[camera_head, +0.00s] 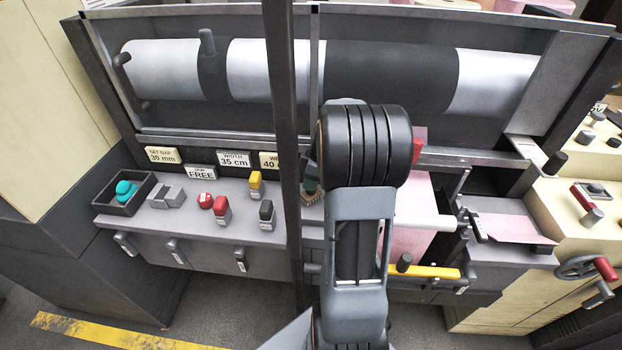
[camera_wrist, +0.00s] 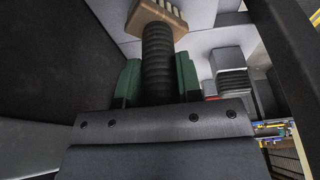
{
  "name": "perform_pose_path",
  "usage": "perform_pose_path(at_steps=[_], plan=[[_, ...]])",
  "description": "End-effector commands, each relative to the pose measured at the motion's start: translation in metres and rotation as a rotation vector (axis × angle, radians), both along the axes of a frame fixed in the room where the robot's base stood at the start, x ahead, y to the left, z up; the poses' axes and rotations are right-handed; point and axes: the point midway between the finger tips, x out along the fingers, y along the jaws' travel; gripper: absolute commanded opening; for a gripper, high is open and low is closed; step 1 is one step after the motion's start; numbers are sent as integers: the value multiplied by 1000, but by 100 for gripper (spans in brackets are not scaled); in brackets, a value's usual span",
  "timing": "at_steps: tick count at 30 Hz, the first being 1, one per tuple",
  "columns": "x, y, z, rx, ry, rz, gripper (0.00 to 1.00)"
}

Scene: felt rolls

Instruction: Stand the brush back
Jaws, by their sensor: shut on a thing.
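The brush has a black ribbed handle (camera_wrist: 158,52) and a brown wooden head with pale bristles. In the wrist view its handle lies between the green pads of my gripper (camera_wrist: 157,80), which is shut on it. The head points away from my gripper, toward the top of that view. In the head view only a little of the brush (camera_head: 311,198) shows beside my arm, close to the grey shelf (camera_head: 150,218). I cannot tell whether the bristles touch the shelf. My arm hides most of the gripper in that view.
On the shelf stand a dark tray (camera_head: 112,203) with teal items, a grey block (camera_head: 167,196), and red (camera_head: 221,212), yellow (camera_head: 256,184) and dark (camera_head: 266,213) labelled blocks. A dark upright post (camera_head: 284,120) crosses in front. Pink felt (camera_head: 412,240) hangs right of my arm.

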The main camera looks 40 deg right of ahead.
Motion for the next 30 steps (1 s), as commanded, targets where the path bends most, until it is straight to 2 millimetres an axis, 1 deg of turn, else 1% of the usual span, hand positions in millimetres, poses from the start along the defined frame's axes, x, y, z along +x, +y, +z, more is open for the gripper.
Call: perform_pose_path(at_steps=[9, 10, 18, 19, 30], plan=[[0, 0, -6, 0, 0, 0, 9], [0, 0, -5, 0, 0, 0, 36], [0, 0, -5, 0, 0, 0, 61], [0, 0, -5, 0, 0, 0, 62], [0, 0, -4, 0, 0, 0, 62]])
